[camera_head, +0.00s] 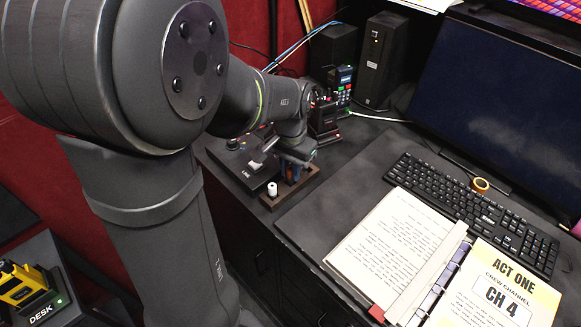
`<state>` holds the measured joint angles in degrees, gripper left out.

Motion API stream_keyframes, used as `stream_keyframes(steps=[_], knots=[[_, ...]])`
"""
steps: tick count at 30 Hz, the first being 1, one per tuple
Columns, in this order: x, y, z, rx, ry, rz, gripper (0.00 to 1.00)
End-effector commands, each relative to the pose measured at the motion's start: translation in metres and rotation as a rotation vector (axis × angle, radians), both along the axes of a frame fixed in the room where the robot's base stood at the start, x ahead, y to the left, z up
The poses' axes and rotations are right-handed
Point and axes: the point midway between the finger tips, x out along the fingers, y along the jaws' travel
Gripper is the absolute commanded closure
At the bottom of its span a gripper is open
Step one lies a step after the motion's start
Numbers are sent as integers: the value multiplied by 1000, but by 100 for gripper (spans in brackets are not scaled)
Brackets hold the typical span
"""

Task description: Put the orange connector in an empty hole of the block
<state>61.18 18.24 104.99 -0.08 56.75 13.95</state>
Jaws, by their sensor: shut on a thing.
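The block (307,188) is a small brown holder on the near edge of the black desk. A white connector (272,188) stands upright at its left end. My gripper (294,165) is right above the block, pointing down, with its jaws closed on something. A small orange piece (296,173), apparently the orange connector, shows under the jaws, close beside a blue connector (289,172). The view is too small to tell whether the orange piece is in a hole or just above one. The block's holes are mostly hidden by the gripper.
A black box labelled LINK (246,172), with a light-coloured switch, stands left of the block. A device with a keypad (341,88) and black speakers stand behind. An open binder (395,250) and a keyboard (470,212) lie to the right. Bare desk lies between block and binder.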

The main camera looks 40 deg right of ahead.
Motion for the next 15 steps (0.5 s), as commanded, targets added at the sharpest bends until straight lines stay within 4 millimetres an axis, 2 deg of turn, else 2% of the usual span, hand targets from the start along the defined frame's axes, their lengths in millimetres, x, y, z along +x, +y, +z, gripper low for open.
stream_keyframes(steps=[15], knots=[[0,0,-4,0,0,0,100]])
